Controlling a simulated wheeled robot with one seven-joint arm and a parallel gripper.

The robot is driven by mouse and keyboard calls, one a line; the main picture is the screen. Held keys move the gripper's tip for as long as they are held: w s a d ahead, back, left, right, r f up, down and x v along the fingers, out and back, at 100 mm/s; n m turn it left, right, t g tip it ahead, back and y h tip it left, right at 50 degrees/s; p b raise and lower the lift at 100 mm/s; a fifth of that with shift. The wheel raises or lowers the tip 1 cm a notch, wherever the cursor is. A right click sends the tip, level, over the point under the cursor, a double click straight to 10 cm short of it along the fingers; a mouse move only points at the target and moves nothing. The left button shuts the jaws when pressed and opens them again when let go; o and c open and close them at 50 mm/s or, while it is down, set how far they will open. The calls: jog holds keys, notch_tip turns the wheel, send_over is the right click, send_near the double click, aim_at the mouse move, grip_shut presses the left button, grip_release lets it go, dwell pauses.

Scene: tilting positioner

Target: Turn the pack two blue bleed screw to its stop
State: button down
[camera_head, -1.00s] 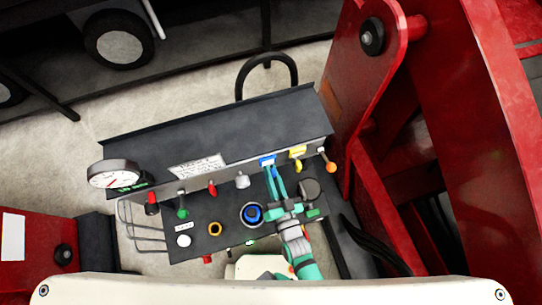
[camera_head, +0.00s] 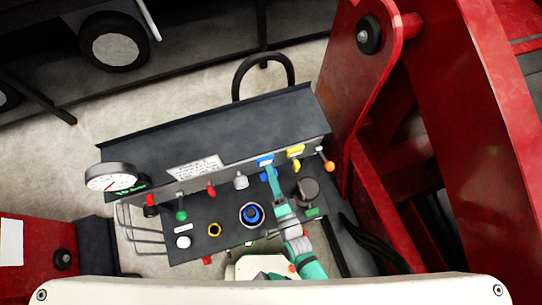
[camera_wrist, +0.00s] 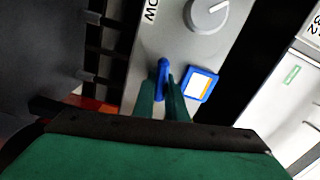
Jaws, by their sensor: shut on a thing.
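The blue bleed screw (camera_head: 268,175) sits on the upright grey face of the panel, just below a blue-framed label (camera_head: 264,160). In the wrist view the blue screw (camera_wrist: 162,70) shows as a narrow upright blue handle between my green fingertips, beside the blue-framed label (camera_wrist: 201,84). My gripper (camera_head: 271,175) reaches up to the screw from below and in the wrist view (camera_wrist: 162,88) it is shut on it. The fingers hide the screw's lower part. I cannot read a pack number on the label.
A yellow handle (camera_head: 296,152) and an orange-knobbed lever (camera_head: 329,167) are close to the right. A silver knob (camera_head: 241,181) is to the left. A blue ringed knob (camera_head: 252,214) and a black round knob (camera_head: 307,190) stand on the panel below, near my arm.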

jog(key=shift+f+m, duration=0.15)
jog(key=shift+m, duration=0.85)
jog(key=c, duration=1.8)
grip_release()
jog(key=v, duration=1)
jog(key=shift+s+d, duration=0.15)
jog(key=shift+s, duration=0.25)
jog(key=shift+s, duration=0.1)
